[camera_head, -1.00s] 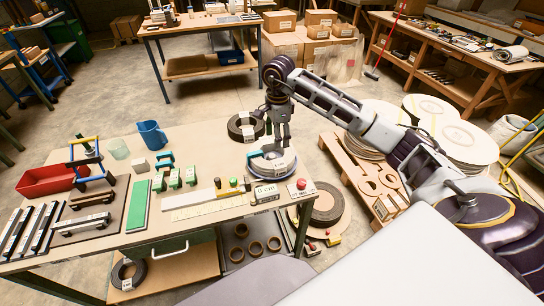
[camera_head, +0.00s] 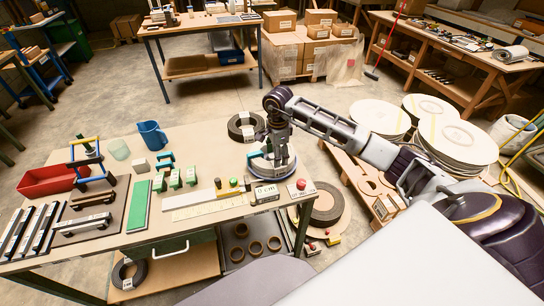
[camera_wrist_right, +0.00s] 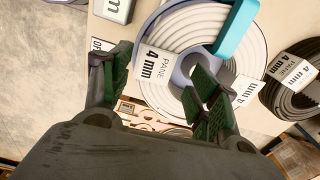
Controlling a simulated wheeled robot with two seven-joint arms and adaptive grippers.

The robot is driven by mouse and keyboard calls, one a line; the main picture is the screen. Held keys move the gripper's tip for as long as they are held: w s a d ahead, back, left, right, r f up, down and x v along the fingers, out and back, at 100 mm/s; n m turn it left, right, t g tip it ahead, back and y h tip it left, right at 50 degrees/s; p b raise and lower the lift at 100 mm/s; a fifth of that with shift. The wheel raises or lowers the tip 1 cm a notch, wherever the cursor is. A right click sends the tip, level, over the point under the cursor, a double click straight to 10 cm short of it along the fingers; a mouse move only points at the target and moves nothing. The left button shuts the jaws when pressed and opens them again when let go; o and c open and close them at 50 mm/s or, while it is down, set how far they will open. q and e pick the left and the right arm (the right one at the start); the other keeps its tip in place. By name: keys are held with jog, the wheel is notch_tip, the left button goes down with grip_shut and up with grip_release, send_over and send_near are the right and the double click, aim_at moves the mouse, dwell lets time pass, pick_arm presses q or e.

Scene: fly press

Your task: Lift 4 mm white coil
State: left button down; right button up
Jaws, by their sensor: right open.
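The white coil (camera_head: 257,167) lies flat at the right end of the workbench (camera_head: 205,141), partly hidden by my right gripper (camera_head: 276,160). In the right wrist view the coil (camera_wrist_right: 197,22) shows pale rings, a lilac outer layer and a "PANE 4 mm" tag (camera_wrist_right: 155,63). My right gripper (camera_wrist_right: 160,85) is open. One finger is beside the coil's tagged side and the other overlaps the rings. I cannot tell whether the fingers touch it. My left gripper is out of view.
A dark coil (camera_head: 238,133) lies just behind the white one; its tag (camera_wrist_right: 292,70) also reads 4 mm. A teal piece (camera_wrist_right: 236,32) overlaps the white coil in the wrist view. A red button (camera_head: 300,184) is near the bench corner.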

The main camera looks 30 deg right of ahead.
jog(key=shift+f, duration=0.2)
jog(key=shift+s+d+f, duration=0.1)
jog(key=shift+f, duration=0.35)
notch_tip(320, 180, down, 2)
jog(key=shift+s+d+f+p, duration=0.1)
jog(key=shift+s+p, duration=0.05)
jog(key=shift+p, duration=0.2)
jog(key=shift+f, duration=0.95)
jog(key=c, duration=1.3)
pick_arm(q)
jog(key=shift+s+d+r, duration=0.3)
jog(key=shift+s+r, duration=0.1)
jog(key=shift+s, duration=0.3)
pick_arm(e)
jog(key=shift+r, duration=0.1)
grip_shut()
